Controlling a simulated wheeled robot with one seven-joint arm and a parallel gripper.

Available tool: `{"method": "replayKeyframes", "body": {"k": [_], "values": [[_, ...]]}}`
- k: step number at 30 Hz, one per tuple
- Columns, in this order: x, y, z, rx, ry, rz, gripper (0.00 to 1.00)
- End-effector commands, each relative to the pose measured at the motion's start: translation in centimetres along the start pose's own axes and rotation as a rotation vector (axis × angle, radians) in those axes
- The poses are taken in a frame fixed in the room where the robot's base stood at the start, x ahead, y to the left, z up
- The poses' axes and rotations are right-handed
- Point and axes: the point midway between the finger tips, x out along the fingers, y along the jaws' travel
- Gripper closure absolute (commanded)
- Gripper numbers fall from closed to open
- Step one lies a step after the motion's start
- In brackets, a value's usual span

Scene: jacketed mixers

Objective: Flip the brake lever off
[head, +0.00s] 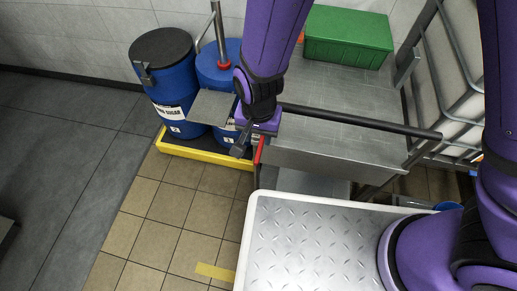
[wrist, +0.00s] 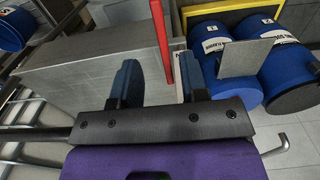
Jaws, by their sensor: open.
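The brake lever (head: 259,150) is a thin red bar at the left end of the steel cart, just below and right of my gripper (head: 242,142) in the head view. In the wrist view the red lever (wrist: 161,40) runs down from the top edge, and its end shows between my two dark fingers (wrist: 158,72). The fingers are apart with nothing held. I cannot tell from these views whether they touch the lever. The lever's upper part is partly hidden by my gripper in the head view.
The steel cart (head: 310,155) has a black push bar (head: 360,120) and carries a green crate (head: 347,35). Blue drums (head: 170,95) stand on a yellow-edged pallet (head: 205,150) at the left. A grey plate (head: 212,106) juts out near my gripper.

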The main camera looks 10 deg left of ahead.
Motion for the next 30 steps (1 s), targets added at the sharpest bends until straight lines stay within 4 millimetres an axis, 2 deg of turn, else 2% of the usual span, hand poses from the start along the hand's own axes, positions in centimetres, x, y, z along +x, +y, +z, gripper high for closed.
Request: {"method": "replayKeyframes", "body": {"k": [9,15,20,29,30], "values": [[5.3,0.1,0.0,0.000,-0.002,0.003,0.60],[7.4,0.0,0.0,0.000,-0.001,0.001,0.60],[8.1,0.0,0.0,0.000,0.000,-0.001,0.60],[8.2,0.0,0.0,-0.001,0.000,-0.001,0.60],[8.2,0.0,0.0,-0.001,0.000,-0.001,0.69]]}}
